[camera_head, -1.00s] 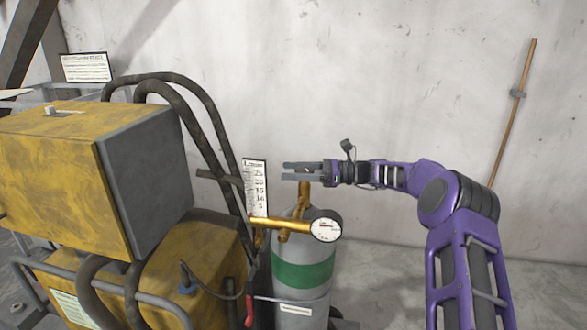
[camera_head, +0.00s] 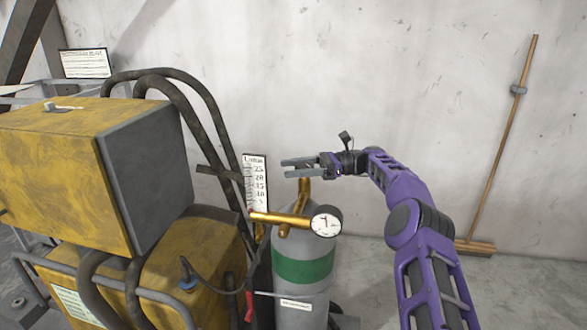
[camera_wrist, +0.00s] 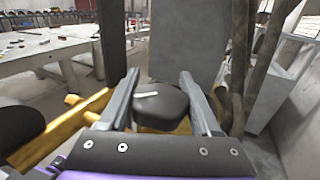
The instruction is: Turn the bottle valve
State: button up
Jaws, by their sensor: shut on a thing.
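The grey gas bottle (camera_head: 302,300) with a green band (camera_head: 302,266) stands upright beside the yellow machine. A brass regulator (camera_head: 278,219) and a round white gauge (camera_head: 326,221) sit at its top, with a brass valve stem (camera_head: 304,188) rising above. My gripper (camera_head: 298,168) is at the top of this stem. In the wrist view, a dark rounded valve knob (camera_wrist: 160,106) with a white mark on top sits between the two fingers of my gripper (camera_wrist: 160,90), which is shut on it. In the head view the fingers mostly hide the knob.
The yellow machine (camera_head: 60,165) with thick dark hoses (camera_head: 205,98) stands close on the left. A numbered scale (camera_head: 255,180) is just left of the bottle. A broom (camera_head: 500,140) leans on the wall at right. The floor right of the bottle is clear.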

dwell(0.3)
jog(key=o, duration=1.4)
jog(key=shift+c, duration=0.2)
jog(key=shift+r, duration=0.15)
notch_tip(320, 180, up, 10)
